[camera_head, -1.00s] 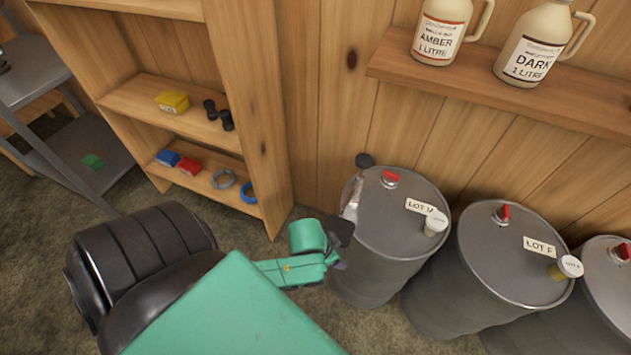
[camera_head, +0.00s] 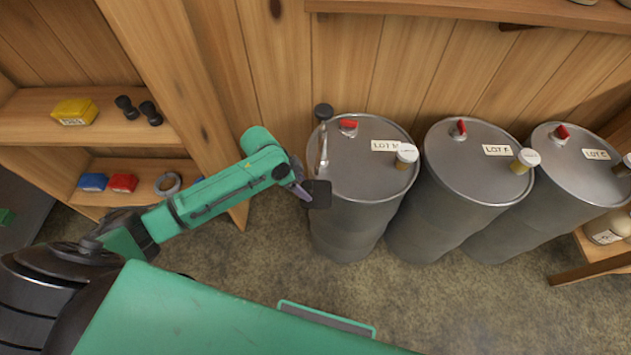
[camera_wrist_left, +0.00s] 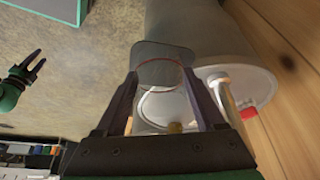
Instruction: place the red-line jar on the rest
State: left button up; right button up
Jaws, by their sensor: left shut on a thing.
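My left gripper (camera_head: 299,187) is at the left side of the nearest drum. In the left wrist view its fingers (camera_wrist_left: 164,92) are shut on a clear glass jar with a thin red line, the red-line jar (camera_wrist_left: 160,74). The dark square plate, seemingly the rest (camera_head: 318,194), sticks out at that drum's left side; it also shows beyond the jar in the left wrist view (camera_wrist_left: 152,49). I cannot tell whether the jar touches it. In the head view the jar cannot be made out. My right gripper (camera_wrist_left: 36,66) shows at the left of the wrist view, open and empty.
Grey drums, the nearest (camera_head: 350,225) with a red-handled fitting (camera_head: 348,126) and a lot label, stand in a row by the wooden wall. A wooden shelf unit (camera_head: 90,150) is left. Floor in front is clear.

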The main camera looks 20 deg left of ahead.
aim_at(316, 193)
pick_arm(q)
jog(key=w+d, duration=0.2)
jog(key=d, duration=0.1)
jog(key=shift+d+r, duration=0.15)
jog(key=shift+f+p, duration=0.25)
jog(key=shift+p, duration=0.25)
jog(key=shift+f+b, duration=0.35)
jog(key=shift+f, duration=0.45)
jog(key=o, duration=1.4)
jog(key=v, duration=1.3)
jog(key=shift+d+r+p, duration=0.2)
jog(key=shift+d+p, duration=0.05)
jog(key=shift+p, duration=0.2)
